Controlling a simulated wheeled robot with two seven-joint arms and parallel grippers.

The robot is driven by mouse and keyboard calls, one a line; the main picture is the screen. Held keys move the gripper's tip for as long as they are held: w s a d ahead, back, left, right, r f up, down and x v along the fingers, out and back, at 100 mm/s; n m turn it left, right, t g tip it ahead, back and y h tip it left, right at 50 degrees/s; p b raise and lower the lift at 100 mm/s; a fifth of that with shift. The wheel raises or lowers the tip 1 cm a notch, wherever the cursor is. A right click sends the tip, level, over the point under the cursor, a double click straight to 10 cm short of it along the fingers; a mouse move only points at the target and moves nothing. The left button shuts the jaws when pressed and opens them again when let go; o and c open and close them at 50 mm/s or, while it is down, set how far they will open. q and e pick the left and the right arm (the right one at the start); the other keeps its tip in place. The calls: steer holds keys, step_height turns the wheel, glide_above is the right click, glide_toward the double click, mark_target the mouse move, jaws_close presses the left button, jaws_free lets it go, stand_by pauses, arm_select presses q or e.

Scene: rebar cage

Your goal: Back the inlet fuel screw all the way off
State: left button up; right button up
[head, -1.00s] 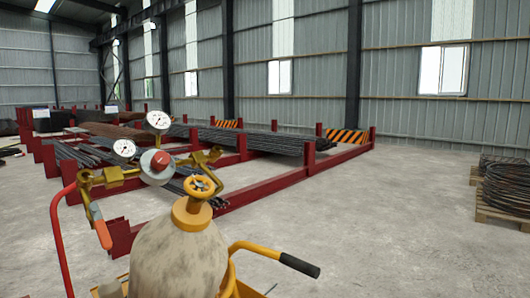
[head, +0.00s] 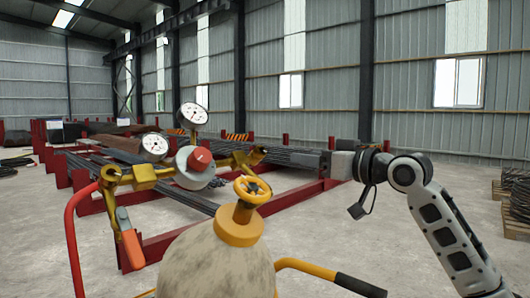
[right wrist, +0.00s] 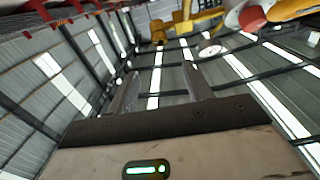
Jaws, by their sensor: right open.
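The regulator (head: 190,178) has a grey round body with a red knob (head: 200,159) on its front and two white dial gauges above. Brass fittings stick out on both sides; I cannot tell which part is the inlet fuel screw. It sits above the pale gas cylinder (head: 215,268), which has a yellow valve handwheel (head: 252,190). My right gripper (head: 326,162) is to the right of the regulator, apart from it. In the right wrist view its two fingers (right wrist: 160,90) are spread and empty, with the red knob (right wrist: 251,18) near the top edge. My left gripper is not in view.
An orange-red lever (head: 129,240) hangs at left. Red racks with rebar (head: 290,160) stand behind. Air right of the cylinder is free.

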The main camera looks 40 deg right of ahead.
steer(key=p, duration=0.3)
glide_toward(263, 152)
steer(key=w, duration=0.3)
steer(key=w+p, duration=0.1)
steer(key=w, duration=0.1)
steer(key=w+p, duration=0.1)
steer(key=w, duration=0.1)
steer(key=shift+w+r+p, duration=0.1)
steer(key=shift+r+p, duration=0.25)
steer(key=shift+w+a+f+p, duration=0.15)
steer(key=shift+w+f+p, duration=0.15)
steer(key=shift+w, duration=0.4)
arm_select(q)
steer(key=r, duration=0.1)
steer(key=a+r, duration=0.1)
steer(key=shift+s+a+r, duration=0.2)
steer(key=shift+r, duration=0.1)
arm_select(e)
steer(key=c, duration=1)
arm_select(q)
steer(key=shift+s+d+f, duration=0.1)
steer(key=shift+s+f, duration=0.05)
arm_select(e)
steer(key=shift+o, duration=0.2)
